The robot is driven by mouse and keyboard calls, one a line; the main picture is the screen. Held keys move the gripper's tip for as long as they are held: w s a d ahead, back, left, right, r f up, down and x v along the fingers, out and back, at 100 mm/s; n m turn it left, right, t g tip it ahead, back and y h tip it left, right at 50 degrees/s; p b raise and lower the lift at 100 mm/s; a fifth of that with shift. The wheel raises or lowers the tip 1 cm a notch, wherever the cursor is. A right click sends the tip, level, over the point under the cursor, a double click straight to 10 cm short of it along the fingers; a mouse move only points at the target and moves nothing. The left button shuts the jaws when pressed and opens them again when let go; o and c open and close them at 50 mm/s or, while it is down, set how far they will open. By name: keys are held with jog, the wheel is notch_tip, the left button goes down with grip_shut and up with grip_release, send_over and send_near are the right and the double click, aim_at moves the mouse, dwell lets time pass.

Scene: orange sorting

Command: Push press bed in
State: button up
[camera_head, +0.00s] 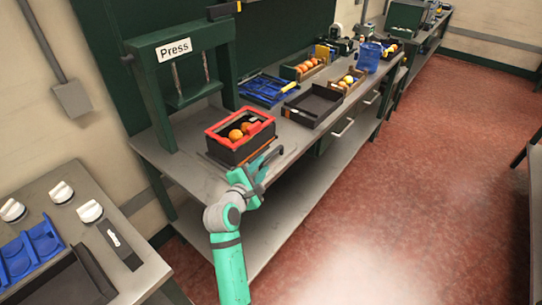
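The press (152,100) is a dark green frame labelled "Press" at the left end of the grey workbench. A black box with a red rim (222,142) stands in front of the press opening, with oranges (240,131) inside. A thin brown-edged plate, seemingly the press bed (213,161), shows under the box and sits out in front of the frame. My gripper (268,158) is at the front right side of the box and plate, very close to them. Whether it touches them, and whether its fingers are open or shut, I cannot tell.
A counter with white knobs (61,192) is at lower left. The red floor (400,190) is clear.

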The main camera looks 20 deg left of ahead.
aim_at(268, 159)
jog(key=x, duration=0.8)
jog(key=shift+w+d, duration=0.15)
jog(key=shift+w, duration=0.05)
jog(key=shift+c, duration=0.3)
grip_shut()
